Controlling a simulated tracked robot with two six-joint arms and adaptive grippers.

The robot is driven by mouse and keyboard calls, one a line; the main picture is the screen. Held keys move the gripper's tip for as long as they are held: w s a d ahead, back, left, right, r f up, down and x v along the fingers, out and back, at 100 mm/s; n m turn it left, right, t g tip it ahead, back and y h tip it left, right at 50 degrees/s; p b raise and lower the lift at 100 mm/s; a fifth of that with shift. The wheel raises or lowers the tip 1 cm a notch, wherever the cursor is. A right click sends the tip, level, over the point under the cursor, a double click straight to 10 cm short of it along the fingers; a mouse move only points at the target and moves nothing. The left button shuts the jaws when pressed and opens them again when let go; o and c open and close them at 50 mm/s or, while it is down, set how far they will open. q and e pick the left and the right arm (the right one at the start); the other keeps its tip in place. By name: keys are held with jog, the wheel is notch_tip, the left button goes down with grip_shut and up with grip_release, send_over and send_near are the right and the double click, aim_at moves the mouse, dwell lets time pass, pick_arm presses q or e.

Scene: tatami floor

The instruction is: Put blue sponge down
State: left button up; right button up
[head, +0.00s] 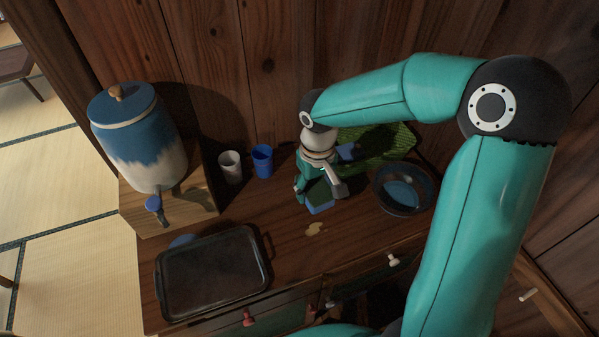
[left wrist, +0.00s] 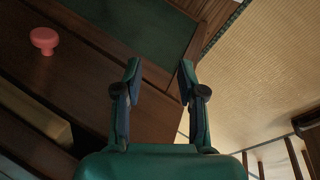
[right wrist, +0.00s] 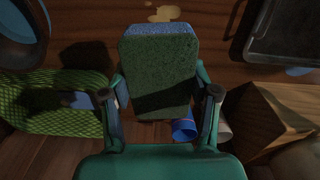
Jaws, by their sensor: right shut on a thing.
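The blue sponge (head: 320,197) has a dark green scouring face. It is in my right gripper (head: 322,182), above the wooden counter. In the right wrist view the sponge (right wrist: 160,75) stands between the fingers of my right gripper (right wrist: 160,95), with its green face toward the camera and a blue edge at the top. I cannot tell whether it touches the counter. My left gripper (left wrist: 159,75) is open and empty in the left wrist view, near the edge of the cabinet.
A green woven tray (head: 398,142) lies behind, holding a small blue thing. A dark bowl (head: 432,190) stands right. White (head: 230,167) and blue (head: 262,161) cups stand left, near a blue-white dispenser (head: 140,140). A black tray (head: 212,272) lies front left. A pale stain (head: 315,229) marks bare counter.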

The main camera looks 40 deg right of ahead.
jog(key=w+d+r+m, duration=0.1)
jog(key=w+d+r, duration=0.2)
jog(key=w+r, duration=0.35)
jog(key=w+d+r, duration=0.4)
jog(key=w, duration=0.6)
notch_tip(320, 180, down, 17)
jog(key=shift+f+b, duration=0.1)
jog(key=shift+b, duration=0.25)
notch_tip(320, 180, down, 5)
jog(key=shift+r+p, duration=0.1)
jog(key=shift+p, duration=0.2)
jog(key=shift+f, duration=0.2)
jog(key=o, duration=1.2)
jog(key=shift+r, duration=0.1)
